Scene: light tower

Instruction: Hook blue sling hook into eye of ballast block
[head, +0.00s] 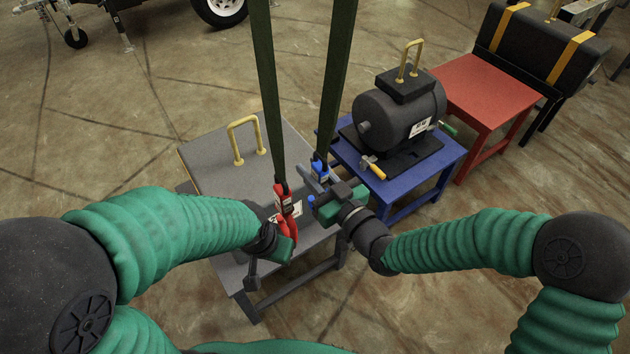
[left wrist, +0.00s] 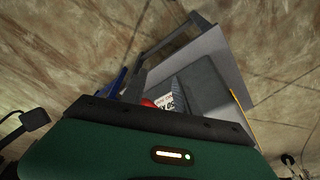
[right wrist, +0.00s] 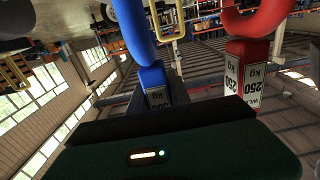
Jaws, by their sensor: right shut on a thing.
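The blue sling hook (head: 319,168) hangs from a dark green strap. My right gripper (head: 320,186) is shut on it. In the right wrist view the blue hook (right wrist: 138,35) has a rating label. The grey block (head: 215,160), which looks like the ballast block, lies on a grey table; its yellow eye (head: 243,136) stands up on top. The blue hook is right of this eye and apart from it. My left gripper (head: 275,252) is beside the red hook (head: 284,203); its fingers are mostly hidden, so its grip is unclear. The left wrist view shows a bit of red (left wrist: 148,102).
A black motor (head: 390,118) with its own yellow handle stands on a blue table (head: 425,178) at right. A red table (head: 485,90) and a black strapped block (head: 538,48) stand beyond. Two straps (head: 268,90) hang between my arms.

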